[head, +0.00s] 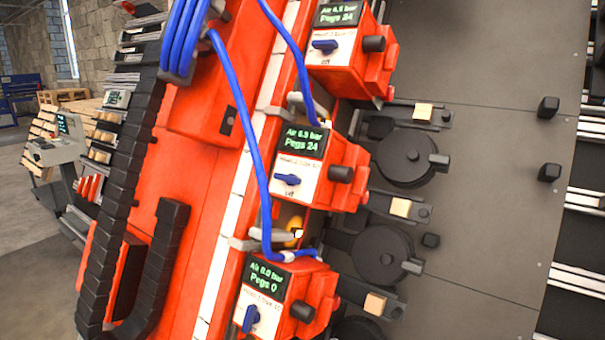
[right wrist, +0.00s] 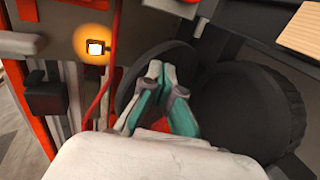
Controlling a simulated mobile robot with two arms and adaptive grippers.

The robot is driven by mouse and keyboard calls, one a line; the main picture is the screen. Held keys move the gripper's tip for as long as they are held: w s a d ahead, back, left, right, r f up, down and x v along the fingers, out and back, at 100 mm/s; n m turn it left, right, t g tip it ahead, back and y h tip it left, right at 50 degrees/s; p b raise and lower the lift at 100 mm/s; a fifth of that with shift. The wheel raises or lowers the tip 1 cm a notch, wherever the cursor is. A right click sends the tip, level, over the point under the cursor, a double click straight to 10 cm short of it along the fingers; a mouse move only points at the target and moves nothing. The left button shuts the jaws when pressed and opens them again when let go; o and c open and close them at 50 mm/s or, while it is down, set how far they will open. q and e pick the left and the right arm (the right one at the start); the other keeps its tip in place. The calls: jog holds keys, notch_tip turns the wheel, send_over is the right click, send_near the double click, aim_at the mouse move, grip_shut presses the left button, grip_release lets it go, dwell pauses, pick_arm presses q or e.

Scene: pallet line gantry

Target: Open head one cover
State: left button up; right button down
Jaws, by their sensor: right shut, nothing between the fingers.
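Three red head units stand in a slanted row in the head view. The lowest unit (head: 287,298) shows "Air 0.0 bar, Pegs 0" on its screen, and its blue knob is turned upright; its small label is hard to read. A black round cover (head: 355,329) beside it is cut off by the bottom edge. My right gripper (right wrist: 165,77) is shut and empty in the right wrist view. Its fingers are in front of a thin dark disc (right wrist: 138,78), left of a thick black round part (right wrist: 250,112); contact is unclear. My left gripper is not in view.
The middle unit (head: 320,170) and top unit (head: 345,50) read "Pegs 24". Blue hoses (head: 256,150) hang across the heads. A lit amber lamp (right wrist: 95,48) and a red cable (right wrist: 101,90) are left of my right gripper. The grey plate (head: 490,200) is mostly clear.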

jog(key=shift+a, duration=0.1)
jog(key=shift+w+a+r+p, duration=0.15)
jog(key=shift+a+p, duration=0.05)
jog(key=shift+a, duration=0.3)
jog(key=shift+w+a+r+p, duration=0.1)
jog(key=shift+a+p, duration=0.1)
jog(key=shift+a, duration=0.4)
jog(key=shift+w+a, duration=0.1)
jog(key=shift+a, duration=0.05)
jog(key=shift+w+a+r, duration=0.1)
jog(key=shift+w+a, duration=0.2)
jog(key=shift+a, duration=0.5)
jog(key=shift+w+a, duration=0.1)
jog(key=shift+a, duration=0.05)
